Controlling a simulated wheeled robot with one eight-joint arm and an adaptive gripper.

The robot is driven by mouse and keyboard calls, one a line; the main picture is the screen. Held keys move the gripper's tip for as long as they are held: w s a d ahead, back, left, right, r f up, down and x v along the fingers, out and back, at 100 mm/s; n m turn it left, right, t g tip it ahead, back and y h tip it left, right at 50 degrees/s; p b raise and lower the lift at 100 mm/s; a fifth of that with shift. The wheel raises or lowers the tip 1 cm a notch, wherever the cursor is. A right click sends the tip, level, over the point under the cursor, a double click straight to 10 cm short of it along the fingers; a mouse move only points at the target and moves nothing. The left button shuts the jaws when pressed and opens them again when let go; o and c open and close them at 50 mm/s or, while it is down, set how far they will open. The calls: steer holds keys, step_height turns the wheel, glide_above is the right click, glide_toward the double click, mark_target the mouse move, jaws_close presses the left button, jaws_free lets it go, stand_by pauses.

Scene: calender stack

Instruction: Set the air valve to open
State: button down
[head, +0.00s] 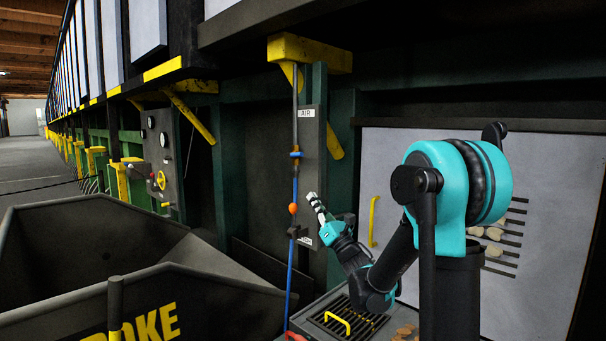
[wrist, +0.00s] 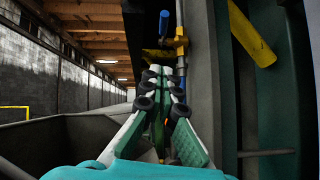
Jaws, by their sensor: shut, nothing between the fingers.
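The air valve (head: 296,154) sits on a thin vertical pipe in front of a grey panel with an AIR label (head: 306,113). In the head view its blue handle looks to lie across the pipe. In the wrist view the brass valve body (wrist: 180,42) is at the top, with the blue handle (wrist: 164,22) sticking out to its left. My gripper (head: 312,197) is shut and empty, below the valve and beside the panel. In the wrist view my gripper (wrist: 158,72) has its fingertips together, pointing towards the valve. Whether they touch anything is unclear.
An orange part (head: 293,209) sits lower on the pipe, with a blue hose (head: 290,265) below. A dark bin (head: 95,235) stands at left. A yellow-handled grate (head: 345,322) lies below my arm. A pale panel (head: 385,165) is behind my arm.

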glide_toward(293, 155)
steer(key=w+a+f, duration=0.1)
steer(key=w+a, duration=0.2)
steer(key=r, duration=0.2)
steer(key=w+r, duration=0.1)
steer(key=shift+d+r, duration=0.25)
steer(key=shift+d, duration=0.1)
